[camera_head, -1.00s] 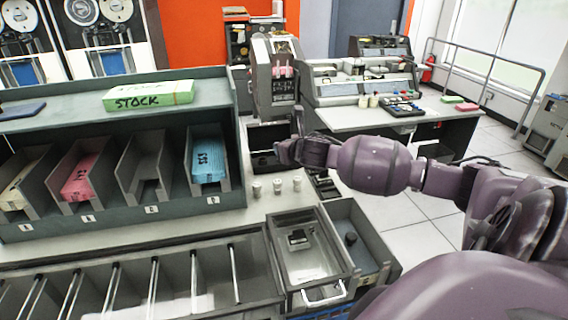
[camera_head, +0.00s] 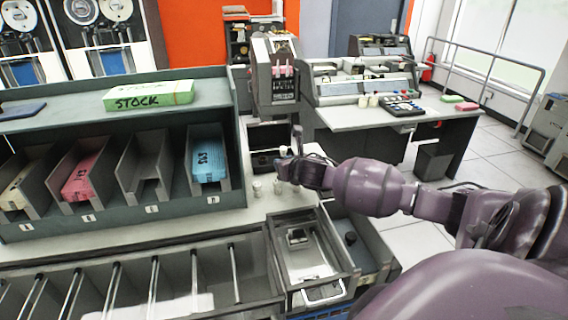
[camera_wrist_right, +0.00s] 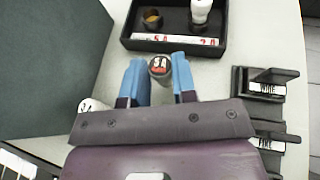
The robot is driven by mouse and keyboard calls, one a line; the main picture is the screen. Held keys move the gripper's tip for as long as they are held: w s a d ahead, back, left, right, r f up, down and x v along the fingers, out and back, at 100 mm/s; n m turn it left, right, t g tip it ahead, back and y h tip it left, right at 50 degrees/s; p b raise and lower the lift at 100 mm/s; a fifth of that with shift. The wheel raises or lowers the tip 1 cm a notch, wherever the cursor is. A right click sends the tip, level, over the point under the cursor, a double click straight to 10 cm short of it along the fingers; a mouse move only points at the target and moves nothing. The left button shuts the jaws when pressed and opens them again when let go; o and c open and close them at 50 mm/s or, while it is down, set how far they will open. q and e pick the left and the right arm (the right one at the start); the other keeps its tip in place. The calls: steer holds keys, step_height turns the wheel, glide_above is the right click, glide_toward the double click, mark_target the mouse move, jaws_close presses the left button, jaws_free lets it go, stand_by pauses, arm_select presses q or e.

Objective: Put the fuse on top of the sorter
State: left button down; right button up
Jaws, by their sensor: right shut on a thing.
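My right gripper (camera_head: 284,172) is low over the pale counter in front of the dark tray. In the right wrist view its blue fingers (camera_wrist_right: 160,80) are shut around an upright fuse (camera_wrist_right: 160,66) with a dark, red-marked top. Another white fuse (camera_wrist_right: 91,105) stands to the left, partly hidden by the gripper; small white fuses (camera_head: 257,190) stand on the counter in the head view. No label reads "sorter"; a grey-green cabinet (camera_head: 215,92) with lettered card bins fills the left. My left gripper is out of view.
A dark tray (camera_wrist_right: 128,38) marked 5A and 2A holds a brown and a white piece. A green STOCK box (camera_head: 150,95) lies on the cabinet top. A grey machine (camera_head: 275,75) stands behind the counter. An open drawer (camera_head: 305,262) is in front.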

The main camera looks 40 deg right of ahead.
steer(key=shift+f, duration=0.4)
steer(key=o, duration=0.9)
steer(key=shift+s+r, duration=0.1)
steer(key=shift+r, duration=0.6)
steer(key=v, duration=1.1)
steer(key=shift+s+b, duration=0.35)
steer(key=shift+b, duration=0.05)
steer(key=shift+a+r, duration=0.1)
